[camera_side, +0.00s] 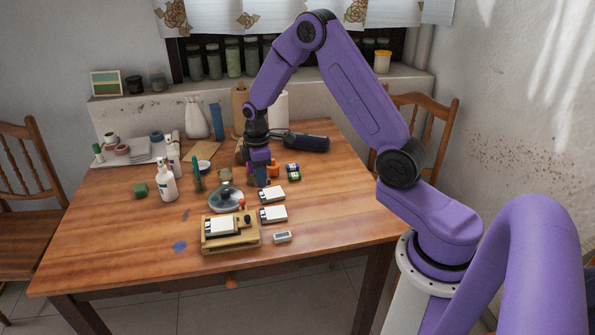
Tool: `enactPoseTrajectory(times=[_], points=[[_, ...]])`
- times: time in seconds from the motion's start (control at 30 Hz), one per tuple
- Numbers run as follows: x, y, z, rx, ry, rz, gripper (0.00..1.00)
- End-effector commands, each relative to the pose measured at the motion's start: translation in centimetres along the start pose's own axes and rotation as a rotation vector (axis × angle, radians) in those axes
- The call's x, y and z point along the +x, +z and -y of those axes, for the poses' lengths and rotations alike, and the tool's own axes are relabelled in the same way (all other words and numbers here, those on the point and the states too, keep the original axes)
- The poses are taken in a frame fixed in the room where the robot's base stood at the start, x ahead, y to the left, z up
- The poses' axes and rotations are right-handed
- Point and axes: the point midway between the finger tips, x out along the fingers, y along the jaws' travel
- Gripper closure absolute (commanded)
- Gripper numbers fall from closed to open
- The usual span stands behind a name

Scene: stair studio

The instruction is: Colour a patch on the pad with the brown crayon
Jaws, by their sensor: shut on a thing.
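My gripper (260,172) points down over the middle of the table, behind the white pads. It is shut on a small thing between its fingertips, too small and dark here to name. I cannot make out the brown crayon for certain. My gripper is apart from all of these.
A round dish (226,197) stands left of my gripper. A small orange thing (273,169) and small batteries (293,172) are close on its right. A dark cylinder (306,142) lies behind. The table's right front is clear.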

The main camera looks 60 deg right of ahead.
Motion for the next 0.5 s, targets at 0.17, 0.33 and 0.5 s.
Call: enactPoseTrajectory(times=[0.17,0.33,0.5], points=[[-0.2,-7.8,1.2,-0.007,0.001,-0.001,0.98],[-0.3,-13.1,2.9,-0.003,0.001,-0.001,0.98],[-0.5,-15.9,4.1,-0.001,0.0,0.0,0.98]])
